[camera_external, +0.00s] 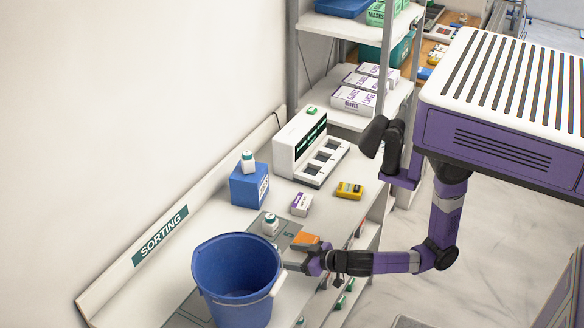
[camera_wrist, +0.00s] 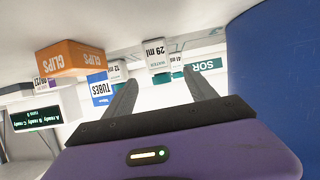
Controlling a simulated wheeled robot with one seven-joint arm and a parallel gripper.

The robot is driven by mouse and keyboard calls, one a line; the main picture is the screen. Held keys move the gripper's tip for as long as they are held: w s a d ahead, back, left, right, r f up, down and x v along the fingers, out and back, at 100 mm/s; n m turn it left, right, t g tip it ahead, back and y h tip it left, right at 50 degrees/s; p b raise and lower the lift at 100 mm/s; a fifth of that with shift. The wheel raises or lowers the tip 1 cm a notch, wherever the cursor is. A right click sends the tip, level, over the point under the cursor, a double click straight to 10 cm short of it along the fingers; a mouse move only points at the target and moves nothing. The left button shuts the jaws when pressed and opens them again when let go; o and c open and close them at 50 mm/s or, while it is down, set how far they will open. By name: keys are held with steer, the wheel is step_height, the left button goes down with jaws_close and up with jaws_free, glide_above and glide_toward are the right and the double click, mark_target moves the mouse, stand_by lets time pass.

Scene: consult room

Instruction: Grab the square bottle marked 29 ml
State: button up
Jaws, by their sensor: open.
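My gripper (camera_wrist: 160,95) is open and empty, apart from the bottle. In the external view my gripper (camera_external: 292,262) is low over the counter beside the blue bucket. A small white bottle (camera_external: 270,224) stands on the grey mat there; I cannot tell whether it is the 29 ml one. A bottle marked 32 ml (camera_wrist: 117,70) stands to its left in the wrist view.
The blue bucket (camera_external: 237,275) is close beside my gripper. An orange clips box (camera_external: 305,240) is on its other side. A blue tubes box (camera_external: 249,186) carries another bottle (camera_external: 248,161). A white box (camera_external: 301,204), a yellow box (camera_external: 349,190) and a white machine (camera_external: 301,142) stand farther back.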

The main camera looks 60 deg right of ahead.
steer(key=shift+p+x, duration=0.8)
steer(key=shift+x, duration=3.05)
steer(key=shift+f, duration=0.15)
jaws_close()
